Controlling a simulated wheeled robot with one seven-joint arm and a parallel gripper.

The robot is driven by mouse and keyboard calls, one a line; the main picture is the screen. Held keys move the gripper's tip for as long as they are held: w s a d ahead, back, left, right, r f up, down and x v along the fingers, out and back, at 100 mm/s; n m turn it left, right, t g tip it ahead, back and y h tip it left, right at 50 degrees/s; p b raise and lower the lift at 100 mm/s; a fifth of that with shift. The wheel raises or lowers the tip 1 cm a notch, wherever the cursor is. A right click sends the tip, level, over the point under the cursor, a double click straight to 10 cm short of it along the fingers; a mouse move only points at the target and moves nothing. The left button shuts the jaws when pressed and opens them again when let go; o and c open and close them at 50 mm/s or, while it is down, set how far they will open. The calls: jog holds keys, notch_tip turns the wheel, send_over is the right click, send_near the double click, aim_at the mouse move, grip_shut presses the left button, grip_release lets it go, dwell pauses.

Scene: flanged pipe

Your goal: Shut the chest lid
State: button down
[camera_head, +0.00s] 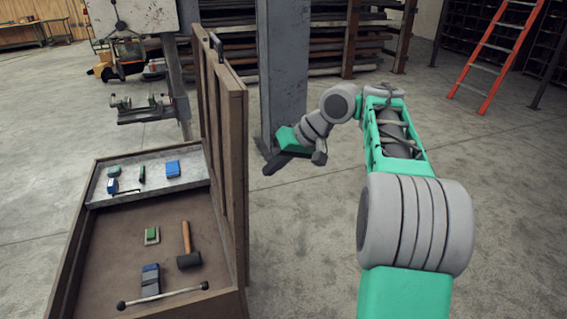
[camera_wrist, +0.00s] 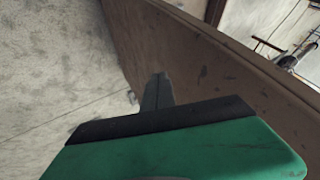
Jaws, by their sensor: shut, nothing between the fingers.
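The wooden chest (camera_head: 75,262) stands open at the lower left of the head view. Its brown lid (camera_head: 235,170) stands upright along the chest's right side, with a dark handle at its top edge. My gripper (camera_head: 268,168) is shut and empty, to the right of the lid on its outer side. In the wrist view, the lid (camera_wrist: 215,65) runs diagonally beside my gripper's fingers (camera_wrist: 158,85). I cannot tell whether the fingertips touch the lid.
Inside the chest lie a mallet (camera_head: 187,250), a blue-and-grey block (camera_head: 151,279), a green block (camera_head: 152,235) and a metal rod (camera_head: 163,297). A grey tray (camera_head: 150,190) holds several small items. A steel column (camera_head: 284,75) stands behind my gripper. A red ladder (camera_head: 497,47) stands far right.

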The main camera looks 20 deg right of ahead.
jog(key=shift+w+a+f, duration=0.1)
jog(key=shift+a+f, duration=0.05)
jog(key=shift+a, duration=0.65)
jog(key=shift+w+a+f, duration=0.15)
jog(key=shift+a+f, duration=0.05)
jog(key=shift+a, duration=0.55)
jog(key=shift+w+a+f, duration=0.1)
jog(key=shift+a+f, duration=0.05)
jog(key=shift+a, duration=0.65)
